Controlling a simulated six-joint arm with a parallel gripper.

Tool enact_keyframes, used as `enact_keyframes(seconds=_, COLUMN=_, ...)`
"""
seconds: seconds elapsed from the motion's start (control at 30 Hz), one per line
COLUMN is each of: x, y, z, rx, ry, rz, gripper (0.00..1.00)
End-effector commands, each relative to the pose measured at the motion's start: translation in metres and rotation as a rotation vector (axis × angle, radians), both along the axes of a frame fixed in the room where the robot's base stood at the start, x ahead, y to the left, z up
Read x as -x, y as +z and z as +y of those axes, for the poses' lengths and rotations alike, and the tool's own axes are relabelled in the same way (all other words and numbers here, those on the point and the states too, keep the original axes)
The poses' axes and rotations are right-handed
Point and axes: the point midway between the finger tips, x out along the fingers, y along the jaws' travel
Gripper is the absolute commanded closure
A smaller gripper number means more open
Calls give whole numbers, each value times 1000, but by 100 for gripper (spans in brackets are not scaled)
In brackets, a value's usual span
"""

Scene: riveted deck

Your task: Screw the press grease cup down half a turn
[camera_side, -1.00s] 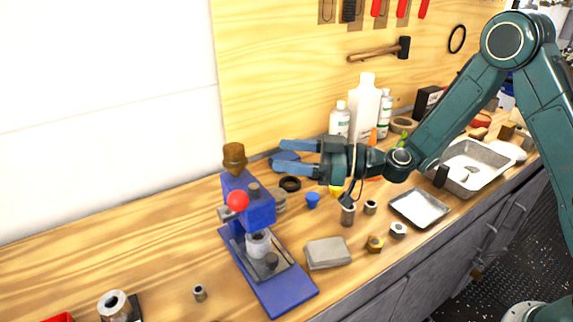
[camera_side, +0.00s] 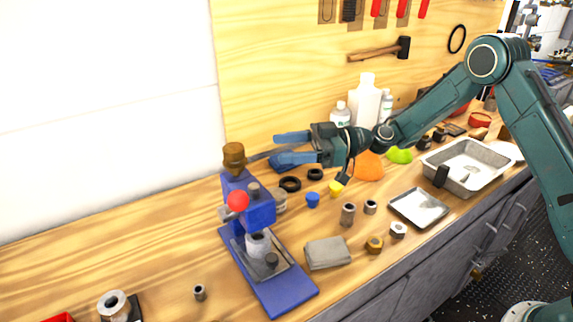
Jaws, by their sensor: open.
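The blue press (camera_side: 262,212) stands on the bench left of centre, with a red ball knob (camera_side: 238,201) at its front. The brown grease cup (camera_side: 234,157) sits upright on top of the press. My gripper (camera_side: 277,148) is open and level, its two blue fingers pointing left toward the cup. In the picture the fingertips lie a little to the right of the cup, apart from it.
A grey block (camera_side: 327,253), a shallow tray (camera_side: 418,208) and several nuts and sleeves lie right of the press. A larger metal pan (camera_side: 466,167) stands farther right. White bottles (camera_side: 364,105) stand behind my gripper. The bench left of the press is mostly clear.

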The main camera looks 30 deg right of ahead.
Motion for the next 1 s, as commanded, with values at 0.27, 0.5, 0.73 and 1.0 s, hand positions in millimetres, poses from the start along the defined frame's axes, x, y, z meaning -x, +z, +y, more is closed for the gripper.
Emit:
enact_keyframes(seconds=0.27, x=-10, y=0, z=28, rx=-3, ry=5, rz=-2, gripper=39)
enact_keyframes(seconds=0.5, x=-24, y=0, z=62, rx=-3, ry=4, rz=-3, gripper=39)
enact_keyframes(seconds=0.73, x=-36, y=0, z=94, rx=-3, ry=4, rz=-3, gripper=39)
enact_keyframes(seconds=1.0, x=-47, y=0, z=117, rx=-4, ry=2, rz=-1, gripper=39)
